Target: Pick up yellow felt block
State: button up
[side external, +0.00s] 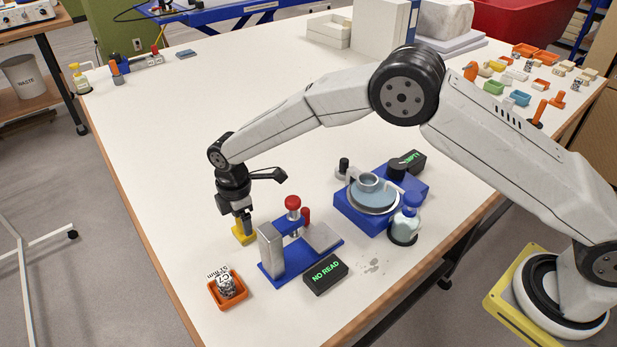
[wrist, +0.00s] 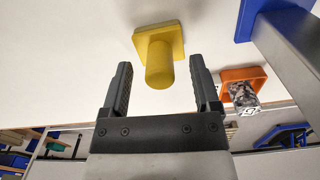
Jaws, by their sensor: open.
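The yellow felt block (side external: 243,233) sits on the white table (side external: 170,150) near its left edge in the side view. In the wrist view the yellow felt block (wrist: 159,46) shows a square base with a round stub pointing toward me. My gripper (side external: 243,219) is right above the block, pointing down. In the wrist view my gripper (wrist: 160,85) is open, with one finger on each side of the stub and visible gaps on both sides. Whether the fingers reach down around the stub is hard to tell.
A blue fixture with metal blocks and a red knob (side external: 293,203) stands close to the right of my gripper. An orange tray (side external: 228,291) with a dark specimen lies in front. A "NO READ" display (side external: 326,275) and a blue scale (side external: 360,213) are further right. Free table lies behind.

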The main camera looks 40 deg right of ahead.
jog(key=shift+f, duration=0.1)
dwell(0.4)
grip_shut()
notch_tip(320, 180, up, 10)
dwell(0.8)
dwell(0.3)
